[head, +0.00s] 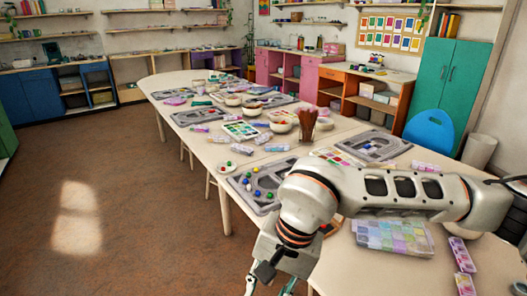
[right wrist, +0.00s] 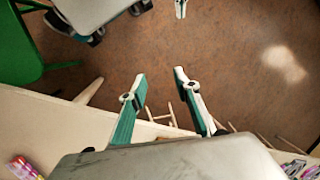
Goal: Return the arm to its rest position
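My right arm (head: 375,190) reaches in from the right over the near part of the long table (head: 480,262) and bends down at the table's left edge. Its gripper (head: 270,286) hangs low at the bottom of the head view, cut by the frame edge. In the right wrist view the two fingers (right wrist: 160,74) are spread apart with nothing between them, over brown floor. My left arm does not show in the head view. A small pale finger-like part at the top edge of the right wrist view may belong to my left gripper; its state does not show.
A grey bead board (head: 238,184) with coloured beads lies close beyond my right arm. A clear bead box (head: 393,238) lies under the forearm. A cup of sticks (head: 307,124) stands farther back. A blue chair (head: 430,125) is at the right. The floor left of the table is clear.

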